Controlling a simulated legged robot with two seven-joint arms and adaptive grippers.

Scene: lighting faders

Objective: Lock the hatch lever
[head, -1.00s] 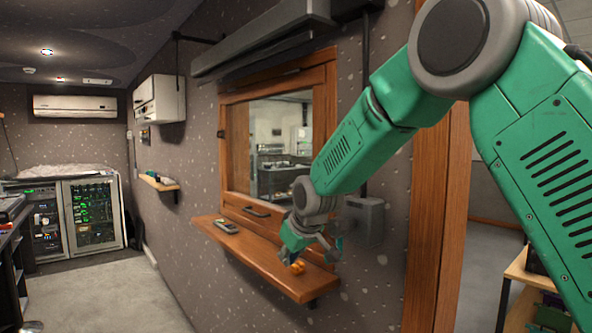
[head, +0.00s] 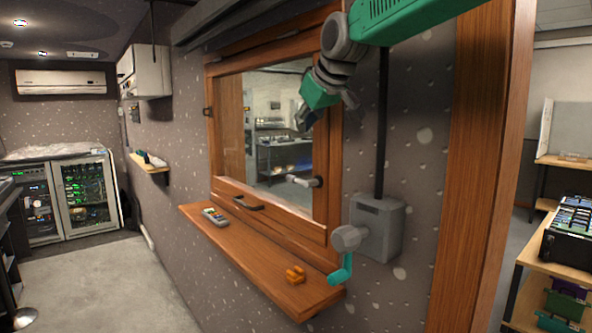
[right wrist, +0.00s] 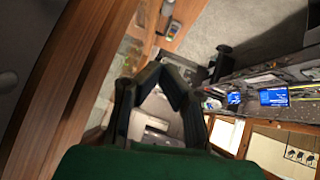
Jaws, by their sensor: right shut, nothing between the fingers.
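The hatch is a wood-framed window (head: 222,160) in the dark speckled wall. A small lever (head: 300,180) with a pale grip and dark pivot sits at its right side, its grip pointing left, roughly level. A teal-handled crank (head: 347,262) hangs down from a grey box (head: 378,228) right of the hatch. My right gripper (head: 304,120) is above the lever, in front of the upper right of the frame, shut, empty and apart from the lever. Its dark fingers (right wrist: 172,82) show in the right wrist view. My left gripper is out of view.
A wooden shelf (head: 255,262) juts out below the hatch, with a keypad device (head: 214,216) and a small orange piece (head: 294,275) on it. A dark handle (head: 247,203) sits on the lower frame. A wooden post (head: 480,160) stands at right. The floor (head: 110,275) at left is clear.

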